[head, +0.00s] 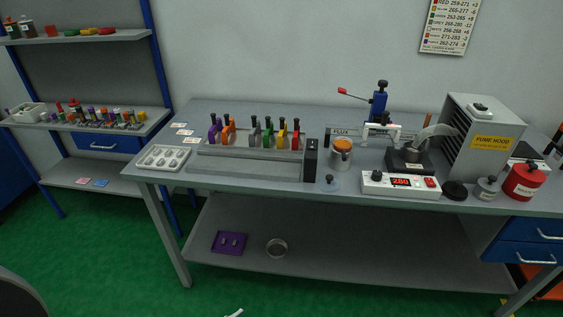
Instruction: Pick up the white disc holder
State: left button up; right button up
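A row of disc holders with black knobs stands in a grey rack (245,155) on the workbench. From left to right I see a purple holder (214,131), an orange holder (229,133), a grey holder (254,137), a green holder (268,139), a yellow holder (282,141) and a red holder (296,142). There is a gap between orange and grey, and no clearly white holder shows in the row. A white bracket-like piece (381,130) is at the blue-topped press (379,106); I cannot tell whether it is the white disc holder.
A white tray (163,158) lies at the bench's left end. A black block (310,158), an orange-banded jar (341,152), a controller reading 280 (400,185) and a fume hood (480,135) stand to the right. Shelves (90,125) stand left. The green floor in front looks largely clear.

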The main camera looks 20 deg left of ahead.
aim_at(382, 127)
jog(key=i+l, duration=0.15)
jog(key=l, duration=0.25)
jog(key=i+l, duration=0.15)
jog(key=l, duration=0.2)
jog(key=i+l, duration=0.15)
jog(key=l, duration=0.25)
jog(key=i+l+u, duration=0.1)
jog(key=l+u, duration=0.6)
jog(key=i+j, duration=0.05)
